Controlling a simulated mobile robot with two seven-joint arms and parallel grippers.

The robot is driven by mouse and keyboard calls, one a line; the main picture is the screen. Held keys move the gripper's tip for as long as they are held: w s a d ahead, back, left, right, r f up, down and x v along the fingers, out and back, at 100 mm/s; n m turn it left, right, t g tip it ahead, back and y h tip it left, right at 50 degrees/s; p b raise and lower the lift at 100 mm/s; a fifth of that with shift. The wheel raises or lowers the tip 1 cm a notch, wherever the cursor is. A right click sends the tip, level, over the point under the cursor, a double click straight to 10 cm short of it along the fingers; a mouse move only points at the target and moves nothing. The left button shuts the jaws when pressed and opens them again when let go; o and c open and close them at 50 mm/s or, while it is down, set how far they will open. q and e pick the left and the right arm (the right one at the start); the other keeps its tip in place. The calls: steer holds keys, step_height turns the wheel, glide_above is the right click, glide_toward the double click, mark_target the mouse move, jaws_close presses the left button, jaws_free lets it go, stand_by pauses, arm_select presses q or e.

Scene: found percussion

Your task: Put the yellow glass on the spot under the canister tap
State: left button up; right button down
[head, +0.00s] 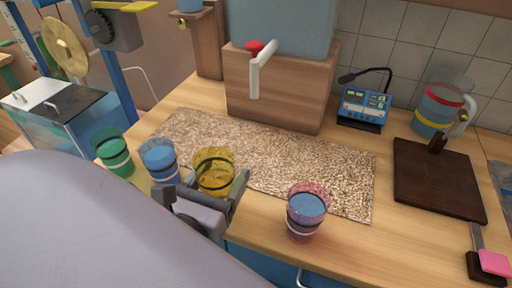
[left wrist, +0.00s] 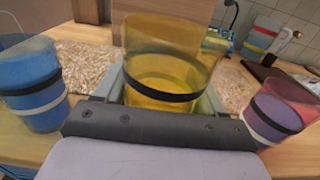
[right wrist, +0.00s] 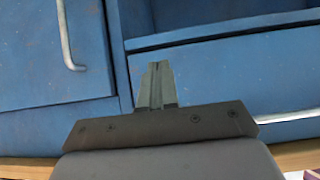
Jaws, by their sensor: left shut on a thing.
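The yellow glass (head: 213,165) stands upright at the front edge of the beige mat in the head view. My left gripper (head: 204,187) is shut on it, one finger on each side. In the left wrist view the yellow glass (left wrist: 165,65) has a black band and fills the space between the fingers. The canister (head: 285,22) sits on a wooden block (head: 280,90), and its white tap with a red knob (head: 256,72) hangs over the back of the mat (head: 325,165). No marked spot can be made out there. My right gripper (right wrist: 156,85) is shut and empty before blue drawers.
A blue glass (head: 159,160) and a green glass (head: 113,152) stand left of the yellow one. A pink glass (head: 307,210) stands to its right. A blue device (head: 363,106), a jug (head: 437,108) and a dark board (head: 437,180) are farther right. The mat's middle is clear.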

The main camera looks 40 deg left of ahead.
arm_select(q)
steer(key=x, duration=0.4)
steer(key=shift+w+r+b, duration=0.1)
steer(key=shift+w+b, duration=0.3)
steer(key=p+x, duration=0.2)
steer(key=x, duration=1)
steer(key=shift+w, duration=0.35)
steer(key=shift+w+a, duration=0.1)
steer(key=shift+f+b, duration=0.65)
steer(key=shift+f, duration=1.15)
steer(key=shift+f, duration=0.2)
steer(key=o, duration=1.3)
steer(key=shift+o, duration=0.2)
